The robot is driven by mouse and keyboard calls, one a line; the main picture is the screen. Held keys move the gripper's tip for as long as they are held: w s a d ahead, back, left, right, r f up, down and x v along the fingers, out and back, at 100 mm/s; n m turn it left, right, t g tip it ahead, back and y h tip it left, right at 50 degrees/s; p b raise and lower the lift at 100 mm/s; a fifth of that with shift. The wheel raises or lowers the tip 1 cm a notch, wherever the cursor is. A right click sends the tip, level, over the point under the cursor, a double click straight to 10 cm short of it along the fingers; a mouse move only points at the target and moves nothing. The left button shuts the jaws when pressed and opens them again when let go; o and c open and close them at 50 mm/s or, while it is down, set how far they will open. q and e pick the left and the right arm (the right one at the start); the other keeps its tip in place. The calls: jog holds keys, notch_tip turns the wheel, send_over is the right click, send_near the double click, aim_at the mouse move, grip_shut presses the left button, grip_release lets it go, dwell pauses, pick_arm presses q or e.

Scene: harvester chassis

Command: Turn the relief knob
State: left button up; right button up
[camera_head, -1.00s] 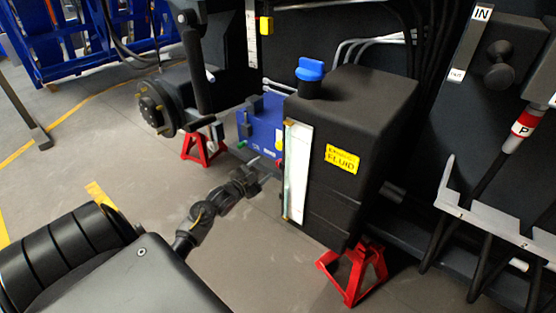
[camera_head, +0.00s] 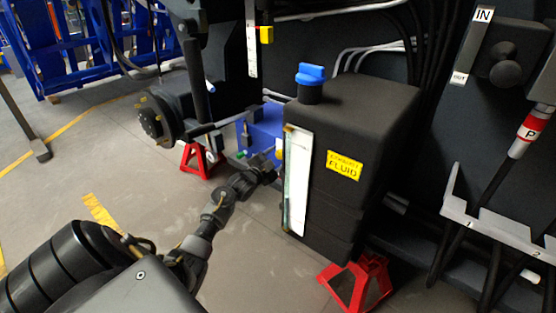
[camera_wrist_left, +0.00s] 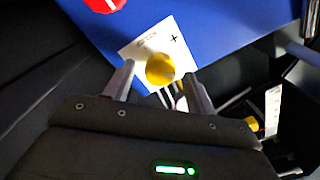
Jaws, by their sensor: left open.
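A round yellow knob (camera_wrist_left: 160,70) sits on a white label with a plus mark, on the face of a blue block (camera_wrist_left: 215,25), in the left wrist view. The label's lettering is too blurred to read, so I cannot confirm it is the relief knob. My left gripper (camera_wrist_left: 158,80) is open, with one finger on either side of the knob in the picture. Contact cannot be made out. In the head view my left gripper (camera_head: 274,165) is in front of the blue block (camera_head: 258,128), beside the black tank, and hides part of the block's face. My right gripper is out of view.
The black fluid tank (camera_head: 375,110) with a blue cap (camera_head: 311,72) stands close right of the gripper. A red stand (camera_head: 357,285) is below it, and another red stand (camera_head: 199,158) is behind. A red knob (camera_wrist_left: 105,4) is near the yellow one. Floor at left is open.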

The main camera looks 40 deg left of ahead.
pick_arm(q)
jog(key=shift+w, duration=0.5)
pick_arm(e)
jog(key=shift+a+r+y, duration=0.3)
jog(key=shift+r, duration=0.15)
